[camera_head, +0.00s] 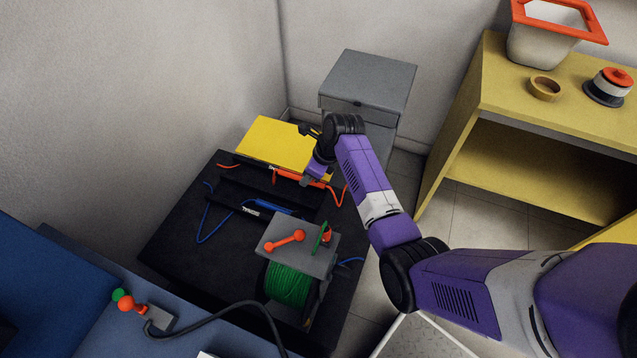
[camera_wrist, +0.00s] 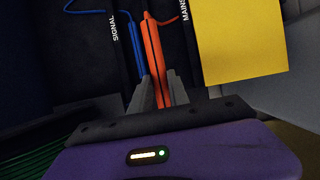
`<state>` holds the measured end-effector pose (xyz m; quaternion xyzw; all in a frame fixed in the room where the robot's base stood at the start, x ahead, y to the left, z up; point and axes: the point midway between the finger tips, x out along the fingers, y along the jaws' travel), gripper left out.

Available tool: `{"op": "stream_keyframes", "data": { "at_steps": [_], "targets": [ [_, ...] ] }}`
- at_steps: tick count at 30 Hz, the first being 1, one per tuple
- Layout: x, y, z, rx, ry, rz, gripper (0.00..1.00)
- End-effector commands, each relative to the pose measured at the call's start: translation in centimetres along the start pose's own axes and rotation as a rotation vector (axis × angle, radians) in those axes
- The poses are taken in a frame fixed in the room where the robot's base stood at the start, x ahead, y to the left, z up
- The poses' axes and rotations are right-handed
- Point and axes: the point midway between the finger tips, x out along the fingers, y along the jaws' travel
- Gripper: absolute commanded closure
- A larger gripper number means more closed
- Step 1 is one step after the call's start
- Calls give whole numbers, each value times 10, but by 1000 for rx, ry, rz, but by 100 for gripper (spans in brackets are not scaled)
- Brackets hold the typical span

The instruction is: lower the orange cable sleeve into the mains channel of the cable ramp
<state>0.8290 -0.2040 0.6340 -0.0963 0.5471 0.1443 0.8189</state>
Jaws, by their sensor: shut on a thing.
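My gripper (camera_wrist: 158,90) is shut on the orange cable sleeve (camera_wrist: 152,48), which runs lengthwise between the two grey fingers. In the head view the sleeve (camera_head: 286,175) shows beside my gripper (camera_head: 312,181), over the black cable ramp (camera_head: 235,190). Thin orange cable trails from both ends. In the wrist view the "MAINS" label (camera_wrist: 185,10) is to the right of the sleeve, and the "SIGNAL" label (camera_wrist: 115,27) is to the left. A blue sleeve (camera_wrist: 134,48) lies close to the left of the orange one. The sleeve's height above the ramp cannot be told.
A yellow panel (camera_head: 270,140) adjoins the ramp's far side. A grey box with a green cable reel (camera_head: 290,285) stands in front, near the ramp. A grey cabinet (camera_head: 368,80) is behind, and a yellow shelf unit (camera_head: 530,100) is at right. A blue bench (camera_head: 70,285) is at left.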

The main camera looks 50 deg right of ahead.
Motion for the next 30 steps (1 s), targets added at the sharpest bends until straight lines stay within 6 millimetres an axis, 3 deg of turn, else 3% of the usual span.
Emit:
{"op": "stream_keyframes", "data": {
  "at_steps": [1,9,15,30],
  "targets": [
    [14,-4,3,-2,-1,0,100],
    [58,-20,21,-1,-2,0,100],
    [81,-29,30,-1,-1,0,100],
    [92,-35,38,0,-1,-1,100]
  ]
}}
